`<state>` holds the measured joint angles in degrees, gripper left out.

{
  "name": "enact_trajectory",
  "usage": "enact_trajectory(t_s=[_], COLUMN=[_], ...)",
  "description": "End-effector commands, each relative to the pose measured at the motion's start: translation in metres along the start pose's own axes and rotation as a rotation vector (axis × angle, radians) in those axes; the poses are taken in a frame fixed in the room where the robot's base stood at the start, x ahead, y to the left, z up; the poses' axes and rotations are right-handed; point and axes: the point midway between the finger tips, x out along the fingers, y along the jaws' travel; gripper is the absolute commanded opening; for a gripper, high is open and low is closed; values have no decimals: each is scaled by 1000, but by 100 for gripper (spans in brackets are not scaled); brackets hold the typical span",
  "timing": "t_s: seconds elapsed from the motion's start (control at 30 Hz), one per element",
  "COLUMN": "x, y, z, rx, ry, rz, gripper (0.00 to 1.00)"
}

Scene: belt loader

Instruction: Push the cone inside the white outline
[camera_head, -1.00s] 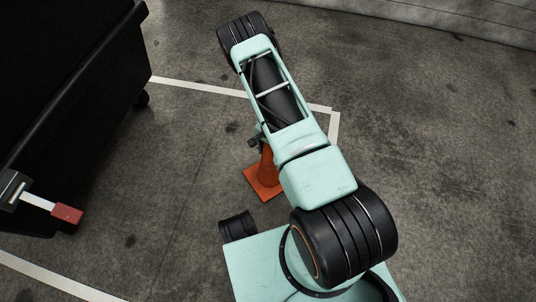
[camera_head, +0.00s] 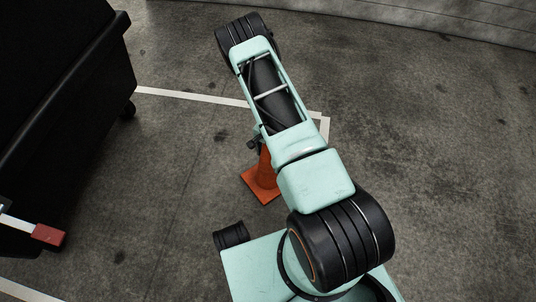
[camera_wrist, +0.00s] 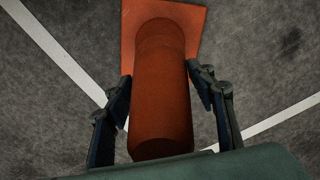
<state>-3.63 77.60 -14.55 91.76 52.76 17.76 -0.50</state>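The orange cone (camera_head: 259,184) stands on the floor in the head view, its upper part hidden by my arm. In the wrist view the cone (camera_wrist: 163,85) fills the middle, with its square base at the top edge. My gripper (camera_wrist: 160,80) has a finger against or very near each side of the cone and looks closed around it. The white outline (camera_head: 200,97) shows a far right corner in the head view. The cone base is on the inner side of that corner. In the wrist view the outline's two lines (camera_wrist: 55,50) run either side of the cone, the base apart from them.
A large dark bin (camera_head: 70,80) on wheels stands at the left, over part of the outline. A red-ended bar (camera_head: 47,235) sticks out near it. A pale wall (camera_head: 440,22) lies at the back. The floor to the right is clear.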

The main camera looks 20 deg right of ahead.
Motion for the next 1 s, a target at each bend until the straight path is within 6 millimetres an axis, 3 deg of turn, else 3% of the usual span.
enact_trajectory(t_s=[0.13,0.53,1.0], x=[0,-9,-90], y=[0,-2,-2], z=[1,1,0], rx=[0,-1,-1], ry=[-1,-2,0], rz=[0,-2,-3], gripper=[67,67,67])
